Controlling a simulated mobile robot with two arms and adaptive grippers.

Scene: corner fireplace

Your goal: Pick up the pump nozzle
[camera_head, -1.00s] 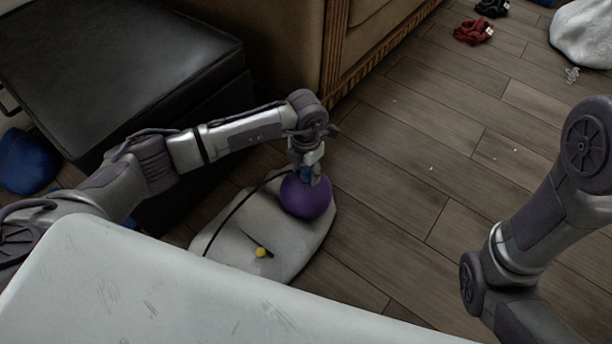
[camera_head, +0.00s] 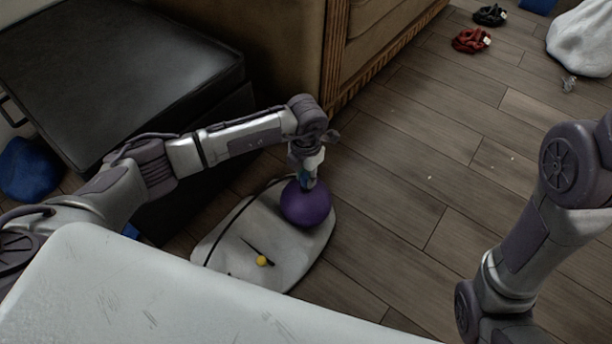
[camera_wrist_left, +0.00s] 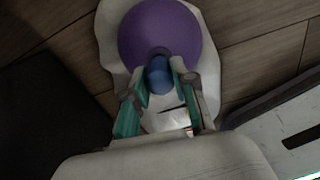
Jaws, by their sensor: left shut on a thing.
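My left gripper (camera_head: 306,178) points down at the top of a purple ball (camera_head: 306,206). In the left wrist view its two fingers (camera_wrist_left: 163,88) are shut on a short round blue piece (camera_wrist_left: 158,74), beside the purple ball (camera_wrist_left: 160,30). The blue piece may be the pump nozzle; I cannot tell for sure. The ball rests on a pale flat bag or mat (camera_head: 225,250). A small yellow knob (camera_head: 262,261) with a thin dark stick lies on it. A dark thin hose (camera_head: 245,204) curves along the mat's far left edge. My right gripper is out of view.
A black ottoman (camera_head: 120,60) stands at the left, with a blue object (camera_head: 28,168) beside it. A wooden cabinet (camera_head: 350,50) is behind. Red (camera_head: 471,40) and black (camera_head: 490,15) items and a white sack (camera_head: 582,40) lie far right. The floor (camera_head: 400,200) right of the ball is clear.

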